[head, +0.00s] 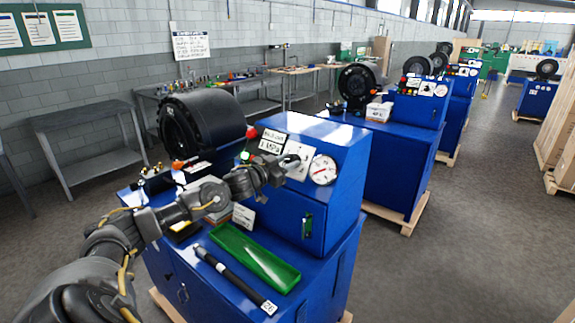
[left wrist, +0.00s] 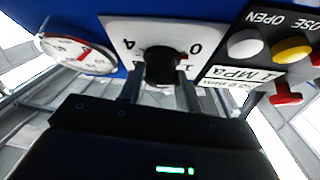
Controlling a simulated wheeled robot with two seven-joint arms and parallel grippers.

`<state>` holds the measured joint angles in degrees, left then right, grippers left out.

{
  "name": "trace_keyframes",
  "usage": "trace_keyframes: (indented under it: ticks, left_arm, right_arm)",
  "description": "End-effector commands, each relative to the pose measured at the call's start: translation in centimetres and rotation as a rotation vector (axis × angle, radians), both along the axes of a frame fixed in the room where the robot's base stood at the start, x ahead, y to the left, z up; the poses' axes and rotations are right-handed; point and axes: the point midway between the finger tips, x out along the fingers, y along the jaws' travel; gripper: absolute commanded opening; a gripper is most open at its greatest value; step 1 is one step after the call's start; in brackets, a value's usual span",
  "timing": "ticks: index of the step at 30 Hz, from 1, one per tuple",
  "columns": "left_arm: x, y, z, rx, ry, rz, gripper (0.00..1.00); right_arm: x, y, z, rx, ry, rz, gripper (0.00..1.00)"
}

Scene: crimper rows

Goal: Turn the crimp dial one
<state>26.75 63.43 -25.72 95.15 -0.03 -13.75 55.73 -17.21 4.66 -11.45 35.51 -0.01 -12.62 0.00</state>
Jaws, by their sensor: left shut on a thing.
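The crimp dial is a black round knob (left wrist: 163,67) on a white plate with digits, in the left wrist view. A small red mark shows at the knob's right side. A 4 is printed on the left of the plate and a 0 on the right. My left gripper (left wrist: 160,90) has one finger on each side of the knob and is shut on it. In the head view the left gripper (head: 286,168) reaches the white dial plate (head: 298,150) on the blue crimper; the gripper hides the knob there. My right gripper is not in view.
A round gauge (head: 323,169) with a red needle sits beside the dial plate. Push buttons (left wrist: 294,47) and a label (left wrist: 240,77) lie on its other side. A green tray (head: 254,256) and a black hose (head: 233,280) lie on the crimper's lower top. More crimpers stand behind.

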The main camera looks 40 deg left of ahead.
Motion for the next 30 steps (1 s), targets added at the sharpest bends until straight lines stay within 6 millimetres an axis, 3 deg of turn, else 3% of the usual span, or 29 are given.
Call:
trace_keyframes:
  ticks: [18, 30]
  left_arm:
    - [0.18, 0.67, 0.38, 0.464, 0.008, -0.307, 0.11]
    - [0.24, 0.79, 0.41, 0.631, 0.014, -0.419, 0.11]
  right_arm:
    - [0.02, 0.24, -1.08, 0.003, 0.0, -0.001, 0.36]
    - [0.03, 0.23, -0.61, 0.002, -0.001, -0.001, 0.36]
